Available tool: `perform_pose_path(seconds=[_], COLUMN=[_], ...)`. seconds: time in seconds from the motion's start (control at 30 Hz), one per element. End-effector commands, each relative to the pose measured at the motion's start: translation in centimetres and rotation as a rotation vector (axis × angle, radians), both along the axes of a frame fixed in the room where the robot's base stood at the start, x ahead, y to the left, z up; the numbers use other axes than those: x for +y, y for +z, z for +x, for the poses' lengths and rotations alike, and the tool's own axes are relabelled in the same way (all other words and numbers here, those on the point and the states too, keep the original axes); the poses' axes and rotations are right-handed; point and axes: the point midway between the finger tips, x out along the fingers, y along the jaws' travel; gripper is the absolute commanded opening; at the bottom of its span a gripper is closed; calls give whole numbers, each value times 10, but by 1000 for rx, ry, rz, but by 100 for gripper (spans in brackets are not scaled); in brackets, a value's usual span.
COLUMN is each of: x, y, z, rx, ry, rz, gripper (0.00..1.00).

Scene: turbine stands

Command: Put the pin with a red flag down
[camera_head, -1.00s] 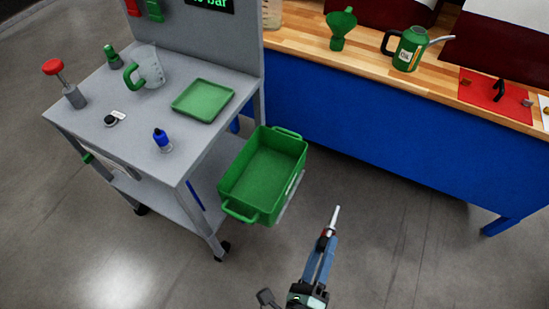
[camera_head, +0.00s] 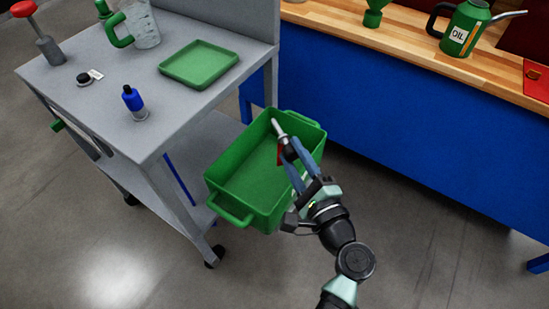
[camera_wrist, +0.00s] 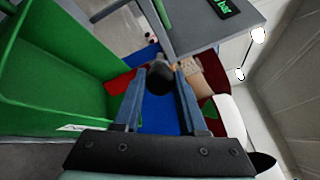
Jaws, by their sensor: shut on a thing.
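My gripper (camera_head: 292,160) is shut on the pin, whose pale metal tip (camera_head: 278,128) points up and away in the head view. The red flag (camera_head: 284,154) hangs beside my fingers. In the wrist view the pin's dark round end (camera_wrist: 160,80) sits between the two blue-grey fingers, with the red flag (camera_wrist: 120,83) to their left. In the head view the pin overlaps the right part of an empty green bin (camera_head: 245,182). The bin also shows at the left of the wrist view (camera_wrist: 45,65). Its height gap to the pin is unclear.
A blue workbench (camera_head: 400,115) with an oil can (camera_head: 466,30) stands behind and right.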

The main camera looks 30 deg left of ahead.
Motion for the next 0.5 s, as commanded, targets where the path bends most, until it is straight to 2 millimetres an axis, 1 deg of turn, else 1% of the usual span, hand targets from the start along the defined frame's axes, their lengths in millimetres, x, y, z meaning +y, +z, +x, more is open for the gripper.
perform_pose_path(seconds=[0.03,0.2,0.3,0.43,0.5], x=[1,1,1,0,0], y=[-13,-44,-54,-62,-71], z=[0,0,0,0,0], rx=[4,4,1,1,3], ry=[2,2,1,1,0], rz=[0,1,0,2,1], gripper=[0,0,0,0,0])
